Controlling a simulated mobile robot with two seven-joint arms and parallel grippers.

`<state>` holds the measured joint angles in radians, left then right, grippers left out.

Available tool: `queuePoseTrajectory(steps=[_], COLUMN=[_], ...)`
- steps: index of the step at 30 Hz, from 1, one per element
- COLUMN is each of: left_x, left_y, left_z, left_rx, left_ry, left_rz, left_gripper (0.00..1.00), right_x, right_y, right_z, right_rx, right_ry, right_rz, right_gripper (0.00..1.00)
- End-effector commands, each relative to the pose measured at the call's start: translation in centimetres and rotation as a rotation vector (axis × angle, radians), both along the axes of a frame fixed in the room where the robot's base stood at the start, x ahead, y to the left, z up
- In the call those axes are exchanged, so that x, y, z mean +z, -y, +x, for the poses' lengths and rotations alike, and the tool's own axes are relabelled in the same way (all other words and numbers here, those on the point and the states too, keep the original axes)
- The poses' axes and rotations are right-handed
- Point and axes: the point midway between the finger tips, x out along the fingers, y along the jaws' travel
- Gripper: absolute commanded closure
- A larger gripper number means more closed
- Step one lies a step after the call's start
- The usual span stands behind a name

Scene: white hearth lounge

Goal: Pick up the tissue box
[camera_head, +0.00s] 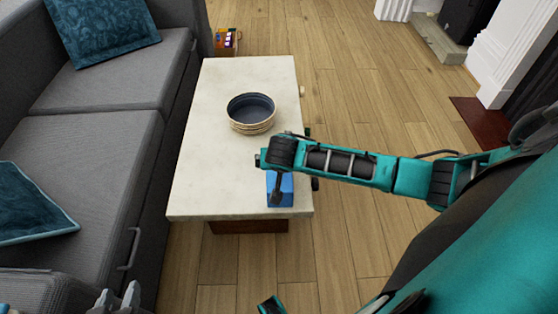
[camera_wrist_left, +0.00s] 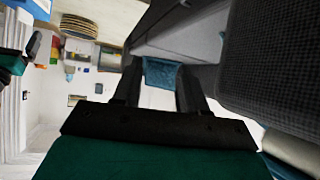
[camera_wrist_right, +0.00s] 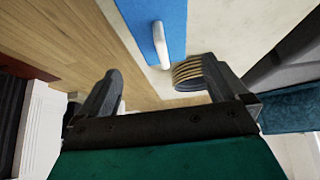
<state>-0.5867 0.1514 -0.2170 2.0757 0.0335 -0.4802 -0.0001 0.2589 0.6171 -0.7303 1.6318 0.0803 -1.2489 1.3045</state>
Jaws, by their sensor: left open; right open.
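The blue tissue box (camera_head: 287,190) sits at the near right corner of the pale table, partly hidden by my right arm. In the right wrist view the blue box (camera_wrist_right: 176,12) shows at the top, with a white tissue (camera_wrist_right: 160,45) sticking out. My right gripper (camera_wrist_right: 160,68) is open and empty; the box lies beyond its fingertips. In the head view a dark finger of it overlaps the box. My left gripper (camera_head: 118,297) is open and empty at the bottom left, away from the table; its fingers also show in the left wrist view (camera_wrist_left: 160,78).
A round ribbed bowl (camera_head: 251,114) stands mid-table, behind the box. The table (camera_head: 200,190) is otherwise largely clear. A grey sofa (camera_head: 85,150) with teal cushions (camera_head: 30,205) runs along the left. Wooden floor (camera_head: 350,80) is open to the right.

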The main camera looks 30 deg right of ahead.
Motion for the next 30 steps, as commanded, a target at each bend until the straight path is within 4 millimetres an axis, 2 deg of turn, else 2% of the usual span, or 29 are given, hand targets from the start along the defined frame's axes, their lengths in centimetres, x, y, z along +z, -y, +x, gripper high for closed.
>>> queuePoseTrajectory(steps=[1,3,10,15,18,28,30], left_x=[-1.1,-1.7,-2.5,-3.9,-3.8,-2.7,-2.7], left_y=[0.0,-0.1,-0.1,0.1,0.5,1.2,1.2], left_z=[-0.2,-0.4,-0.5,-0.5,-0.2,0.4,0.4], left_rx=[0.000,-0.002,-0.003,-0.009,-0.011,-0.014,-0.014], left_ry=[-0.006,-0.012,-0.017,-0.028,-0.025,-0.006,-0.006], left_rz=[0.002,0.004,0.005,0.002,-0.007,-0.026,-0.026], left_gripper=[0.58,0.58,0.58,0.58,0.58,0.58,0.58], right_x=[-1.2,-2.0,-3.5,-6.0,-7.1,-7.5,-7.5], right_y=[0.3,0.5,0.9,1.3,1.6,1.8,1.8], right_z=[0.5,1.0,1.8,2.7,3.3,3.7,3.7], right_rx=[-0.001,0.001,0.002,0.002,0.002,0.004,0.004], right_ry=[0.000,0.002,0.002,0.002,0.002,0.002,0.001], right_rz=[-0.001,0.000,0.001,0.000,0.002,0.003,0.002], right_gripper=[0.00,0.00,0.00,0.00,0.00,0.00,0.05])
